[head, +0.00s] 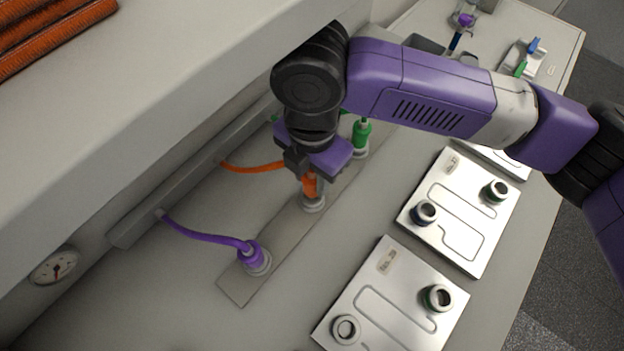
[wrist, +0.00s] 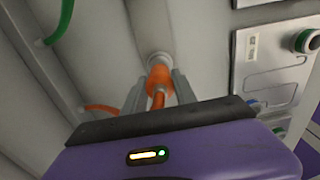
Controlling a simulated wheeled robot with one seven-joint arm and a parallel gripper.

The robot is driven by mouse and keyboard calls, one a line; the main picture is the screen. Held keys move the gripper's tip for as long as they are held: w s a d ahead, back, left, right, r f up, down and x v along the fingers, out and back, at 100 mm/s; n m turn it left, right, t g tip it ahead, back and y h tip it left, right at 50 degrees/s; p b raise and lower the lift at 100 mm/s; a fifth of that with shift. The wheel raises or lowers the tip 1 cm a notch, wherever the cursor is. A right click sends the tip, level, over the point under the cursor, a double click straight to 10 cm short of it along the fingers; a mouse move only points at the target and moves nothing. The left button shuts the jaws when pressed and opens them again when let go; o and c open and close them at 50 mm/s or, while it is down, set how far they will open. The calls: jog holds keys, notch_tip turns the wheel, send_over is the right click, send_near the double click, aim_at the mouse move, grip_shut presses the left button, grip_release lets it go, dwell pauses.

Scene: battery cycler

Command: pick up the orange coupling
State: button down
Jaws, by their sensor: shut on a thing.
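The orange coupling (head: 309,187) stands upright at a pale round socket (head: 313,204) on a grey strip, with an orange hose (head: 250,169) running left from it to the wall rail. My gripper (head: 303,178) is above it and shut on it. In the wrist view the orange coupling (wrist: 159,80) sits between the two grey fingers of my gripper (wrist: 158,88), one on each side. The coupling's top is hidden by my gripper in the head view. I cannot tell whether it is clear of the socket.
A purple coupling (head: 253,257) stands on the strip (head: 237,287) at the front, and a green coupling (head: 361,138) at the back. Silver plates (head: 462,205) with ringed ports lie to the right. A shelf edge (head: 170,125) overhangs at the left.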

jog(key=s+d+r+b, duration=0.1)
jog(key=s+d+b, duration=0.2)
jog(key=s+d, duration=0.8)
jog(key=d, duration=0.3)
jog(key=shift+d, duration=0.1)
jog(key=c, duration=1.6)
grip_release()
grip_shut()
jog(key=shift+r, duration=0.1)
notch_tip(320, 180, up, 5)
jog(key=p, duration=0.3)
jog(key=shift+p, duration=0.4)
jog(key=shift+s, duration=0.1)
